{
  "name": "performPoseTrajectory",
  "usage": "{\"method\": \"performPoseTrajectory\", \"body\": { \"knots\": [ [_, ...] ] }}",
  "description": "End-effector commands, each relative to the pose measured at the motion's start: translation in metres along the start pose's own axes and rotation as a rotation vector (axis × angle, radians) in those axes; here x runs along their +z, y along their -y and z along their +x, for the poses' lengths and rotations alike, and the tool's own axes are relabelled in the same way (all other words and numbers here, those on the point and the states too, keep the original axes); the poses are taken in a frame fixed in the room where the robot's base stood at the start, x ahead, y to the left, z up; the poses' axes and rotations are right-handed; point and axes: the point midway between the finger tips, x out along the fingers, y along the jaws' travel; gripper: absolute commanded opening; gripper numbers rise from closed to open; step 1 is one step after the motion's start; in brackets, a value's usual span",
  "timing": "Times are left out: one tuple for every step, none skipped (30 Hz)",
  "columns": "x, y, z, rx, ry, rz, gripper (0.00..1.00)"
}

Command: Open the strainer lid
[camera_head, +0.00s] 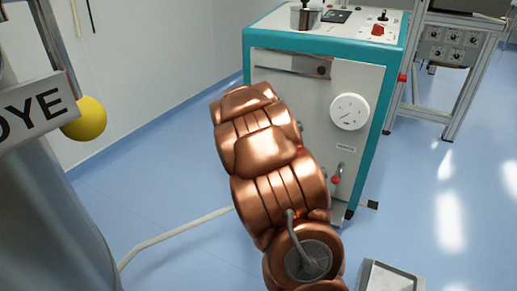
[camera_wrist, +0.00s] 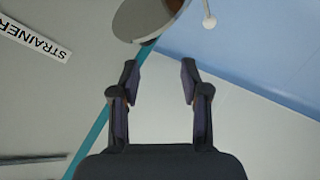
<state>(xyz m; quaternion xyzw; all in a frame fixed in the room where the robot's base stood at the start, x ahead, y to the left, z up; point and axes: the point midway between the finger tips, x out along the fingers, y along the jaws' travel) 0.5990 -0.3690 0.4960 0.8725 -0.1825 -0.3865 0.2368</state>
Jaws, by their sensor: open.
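My gripper (camera_wrist: 160,78) shows in the wrist view with its two dark fingers spread apart and nothing between them. A white label reading STRAINER (camera_wrist: 33,38) is at the upper left, on or in front of a grey surface. In the head view my copper-coloured arm fills the middle, and my gripper cannot be made out.
A DYE sign (camera_head: 38,108) and yellow ball (camera_head: 85,118) are at left. Blue floor (camera_head: 440,240) is open at right.

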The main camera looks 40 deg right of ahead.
Motion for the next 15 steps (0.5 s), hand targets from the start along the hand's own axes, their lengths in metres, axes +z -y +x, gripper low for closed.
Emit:
{"method": "performPoseTrajectory", "body": {
  "knots": [
    [-0.002,-0.003,-0.001,-0.004,0.001,0.018,0.37],
    [-0.002,-0.004,-0.002,-0.008,0.004,0.033,0.34],
    [-0.002,-0.006,-0.003,-0.013,0.008,0.056,0.30],
    [-0.003,-0.008,-0.003,-0.019,0.012,0.078,0.27],
    [-0.003,-0.009,-0.004,-0.025,0.017,0.102,0.24],
    [-0.003,-0.012,-0.005,-0.034,0.024,0.135,0.20],
    [-0.003,-0.014,-0.006,-0.040,0.028,0.164,0.17],
    [-0.003,-0.017,-0.007,-0.047,0.032,0.192,0.13],
    [-0.002,-0.020,-0.008,-0.055,0.039,0.226,0.09],
    [-0.002,-0.022,-0.008,-0.062,0.044,0.254,0.06],
    [-0.001,-0.024,-0.009,-0.069,0.050,0.280,0.03],
    [-0.001,-0.027,-0.010,-0.077,0.058,0.315,0.00],
    [0.000,-0.029,-0.011,-0.083,0.063,0.343,0.00],
    [0.000,-0.032,-0.012,-0.089,0.067,0.369,0.00],
    [0.000,-0.035,-0.013,-0.096,0.072,0.405,0.00]
  ]
}}
